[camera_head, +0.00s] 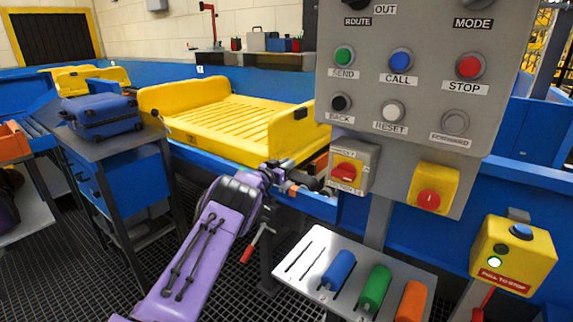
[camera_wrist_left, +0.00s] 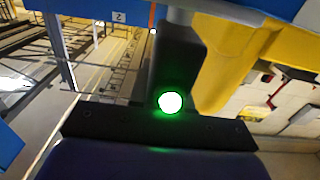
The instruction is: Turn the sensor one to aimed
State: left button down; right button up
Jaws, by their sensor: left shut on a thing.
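My left gripper (camera_head: 297,184) reaches in from the left to the blue side rail of the conveyor. It is shut on a small dark housing (camera_head: 313,184), which appears to be the sensor. In the left wrist view the dark housing (camera_wrist_left: 178,62) stands upright close in front of the gripper, with a lit green lamp (camera_wrist_left: 170,102) near its lower end. Its number and aim mark cannot be read. The fingertips are small and partly hidden in the head view. My right gripper is not in view.
A yellow tray (camera_head: 170,101) sits on the conveyor behind the gripper. The control panel (camera_head: 345,105) stands close on the right. Below it a metal shelf (camera_head: 318,243) holds blue, green and orange cylinders. A blue suitcase (camera_head: 100,114) lies on a table at left.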

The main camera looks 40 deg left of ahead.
pick_arm(q)
jog(key=c, duration=1.2)
grip_release()
jog(key=shift+f, duration=0.1)
jog(key=shift+o, duration=0.2)
jog(key=s+d, duration=0.1)
jog(key=s, duration=0.9)
jog(key=shift+s, duration=0.25)
jog(key=shift+d, duration=0.1)
